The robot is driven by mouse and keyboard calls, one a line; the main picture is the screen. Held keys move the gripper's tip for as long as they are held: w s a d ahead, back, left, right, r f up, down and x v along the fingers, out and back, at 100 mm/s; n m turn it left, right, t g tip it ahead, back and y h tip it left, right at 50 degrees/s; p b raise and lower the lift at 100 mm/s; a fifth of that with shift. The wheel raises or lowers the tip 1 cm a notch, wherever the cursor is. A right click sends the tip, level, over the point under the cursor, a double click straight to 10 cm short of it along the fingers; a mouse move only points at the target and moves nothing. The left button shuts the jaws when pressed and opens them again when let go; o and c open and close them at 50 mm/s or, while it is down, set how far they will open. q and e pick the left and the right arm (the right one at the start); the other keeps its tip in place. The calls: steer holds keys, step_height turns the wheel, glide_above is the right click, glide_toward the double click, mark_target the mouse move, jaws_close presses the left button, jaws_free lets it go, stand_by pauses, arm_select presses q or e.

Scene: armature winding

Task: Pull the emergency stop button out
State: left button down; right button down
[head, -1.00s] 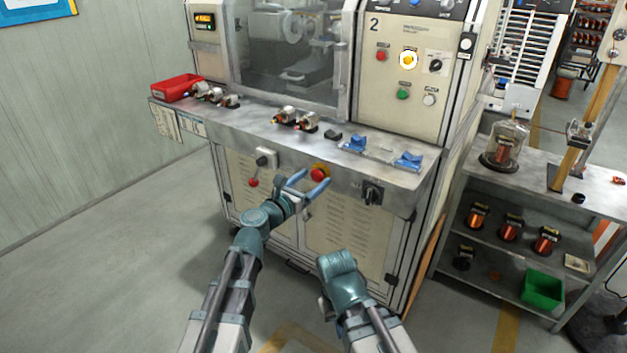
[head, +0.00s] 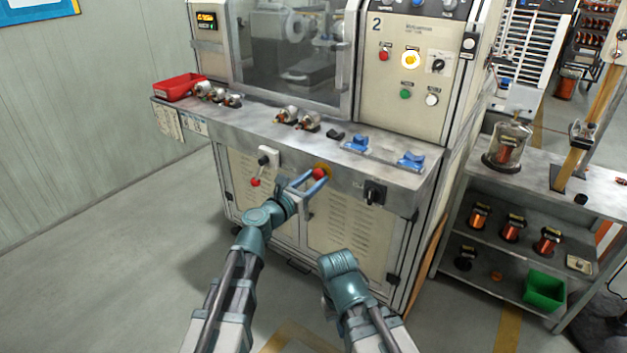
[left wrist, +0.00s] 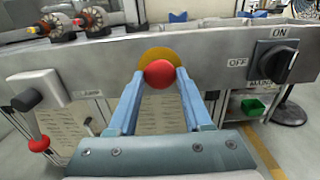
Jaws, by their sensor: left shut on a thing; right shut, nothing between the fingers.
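The red emergency stop button (head: 319,173) sits on a yellow round plate (head: 325,167) on the front panel of the machine. In the left wrist view the red button (left wrist: 160,74) is between the blue fingertips, with the yellow plate (left wrist: 163,56) behind it. My left gripper (head: 314,179) is shut on the button, one finger on each side; it also shows in the left wrist view (left wrist: 160,88). How far the button stands out from the plate cannot be told. My right gripper (head: 326,306) is low in front of the machine, away from the panel, its fingers mostly hidden.
A black ON/OFF rotary switch (head: 374,193) is right of the button, and a lever with a red knob (head: 256,182) is left. Armatures (head: 287,115) and blue holders (head: 356,143) lie on the ledge above. A shelf (head: 468,181) stands at right.

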stand_by(0.7)
arm_select(q)
steer(key=shift+s+a, duration=0.35)
steer(key=shift+s, duration=0.25)
steer(key=shift+w, duration=0.1)
steer(key=shift+c, duration=1.5)
jaws_free()
